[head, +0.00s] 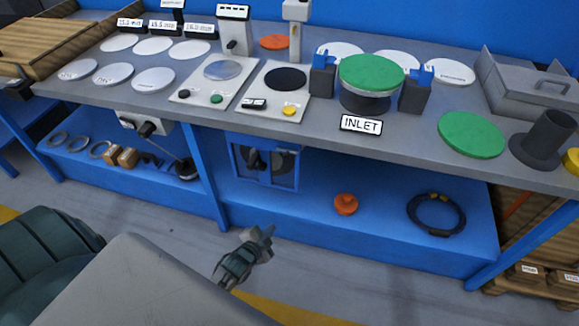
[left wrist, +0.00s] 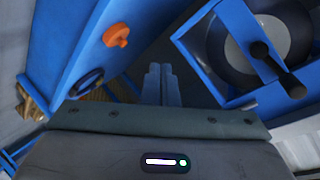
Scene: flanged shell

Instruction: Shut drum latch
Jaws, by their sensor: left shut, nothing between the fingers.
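No part is labelled as the drum latch. Below the bench hangs a blue-framed unit (head: 233,155) with a round grey disc and a black lever (head: 254,161). On the bench a green-lidded drum (head: 371,74) stands between two dark posts with blue tops, behind an INLET label. My left gripper (head: 262,234) is below and in front of the blue-framed unit, apart from it. Its fingers (left wrist: 161,82) are together and empty. My right gripper is not visible.
The blue lower shelf (head: 300,215) carries an orange knob (head: 346,204) and a coiled black cable (head: 436,214) to the right. A blue bench leg (head: 206,180) stands left of my gripper. The bench's front edge overhangs the unit. Open floor lies in front.

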